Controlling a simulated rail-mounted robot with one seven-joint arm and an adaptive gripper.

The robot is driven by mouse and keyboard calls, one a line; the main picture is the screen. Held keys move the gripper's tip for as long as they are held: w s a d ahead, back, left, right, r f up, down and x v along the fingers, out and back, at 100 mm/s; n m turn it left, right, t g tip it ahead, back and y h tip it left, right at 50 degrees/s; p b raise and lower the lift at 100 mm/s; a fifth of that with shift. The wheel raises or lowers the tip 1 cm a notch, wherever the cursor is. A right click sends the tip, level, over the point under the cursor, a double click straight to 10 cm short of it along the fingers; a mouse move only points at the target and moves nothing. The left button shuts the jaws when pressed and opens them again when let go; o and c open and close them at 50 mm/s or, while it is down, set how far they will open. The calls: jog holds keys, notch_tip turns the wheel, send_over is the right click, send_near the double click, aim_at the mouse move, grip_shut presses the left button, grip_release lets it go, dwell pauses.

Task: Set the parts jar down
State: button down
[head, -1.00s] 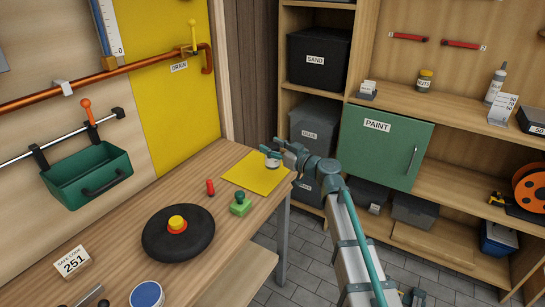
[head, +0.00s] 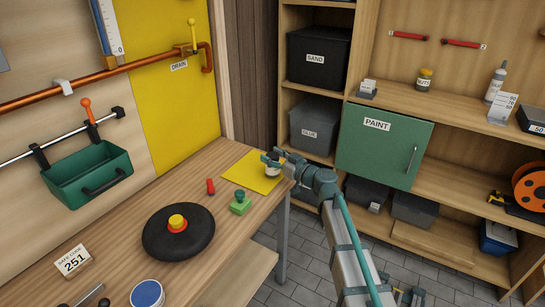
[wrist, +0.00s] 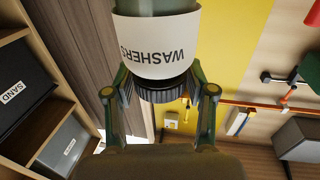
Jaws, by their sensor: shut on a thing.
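The parts jar (wrist: 158,45) has a white label reading WASHERS, upside down in the wrist view, and a dark ribbed lid. My gripper (wrist: 160,92) is shut on it, with one finger on each side of the lid. In the head view the jar (head: 272,171) shows small below my gripper (head: 272,159), over the yellow mat (head: 246,171) at the bench's far end. The fingers hide part of it there. I cannot tell whether its base touches the mat.
A red piece (head: 210,187) and a green block with a knob (head: 239,204) stand near the mat. A black disc (head: 155,243) with a red and yellow top lies further along the bench (head: 105,260). The bench's right edge is close to the jar.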

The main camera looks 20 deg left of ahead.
jog(key=shift+f, duration=0.1)
jog(key=c, duration=0.8)
grip_release()
jog(key=o, duration=0.4)
